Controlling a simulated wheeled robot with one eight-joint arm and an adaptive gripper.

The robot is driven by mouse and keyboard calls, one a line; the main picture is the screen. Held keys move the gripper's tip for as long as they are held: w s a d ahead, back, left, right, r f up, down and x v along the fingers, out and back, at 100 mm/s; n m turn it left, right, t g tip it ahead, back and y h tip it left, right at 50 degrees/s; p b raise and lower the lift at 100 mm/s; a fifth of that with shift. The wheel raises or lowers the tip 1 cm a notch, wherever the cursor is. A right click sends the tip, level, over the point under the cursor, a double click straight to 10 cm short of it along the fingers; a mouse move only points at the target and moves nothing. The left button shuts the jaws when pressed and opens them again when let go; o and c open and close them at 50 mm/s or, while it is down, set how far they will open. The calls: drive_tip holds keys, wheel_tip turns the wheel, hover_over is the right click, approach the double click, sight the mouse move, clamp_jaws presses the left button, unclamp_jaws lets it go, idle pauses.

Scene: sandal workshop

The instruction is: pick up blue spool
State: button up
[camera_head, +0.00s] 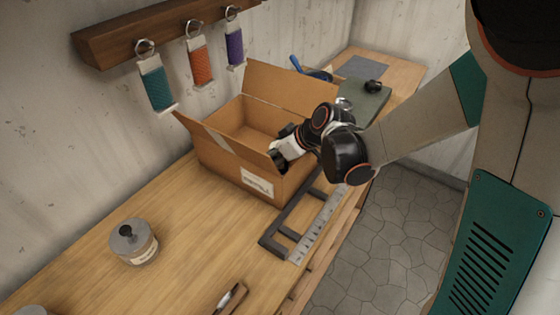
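I cannot make out a clearly blue spool. Three spool-like pieces with pale ends hang by rings from a wall rack: one teal (157,88), one orange (201,66), one purple (235,47). My gripper (280,156) is at the right front corner of an open cardboard box (222,163), in front of or just over its wall. My wrist and the box flap hide part of it. I cannot tell whether its fingers are open or shut, or whether they hold anything. Part of the box's inside is hidden.
The wooden rack (130,38) is on the wall above the bench (190,235). A labelled jar (134,243) stands at the front left. A dark frame (275,243) and a metal ruler (318,224) lie by the right edge. A blue-handled tool (296,64) is behind the box.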

drive_tip(key=c, duration=1.3)
drive_tip(key=shift+r, duration=0.1)
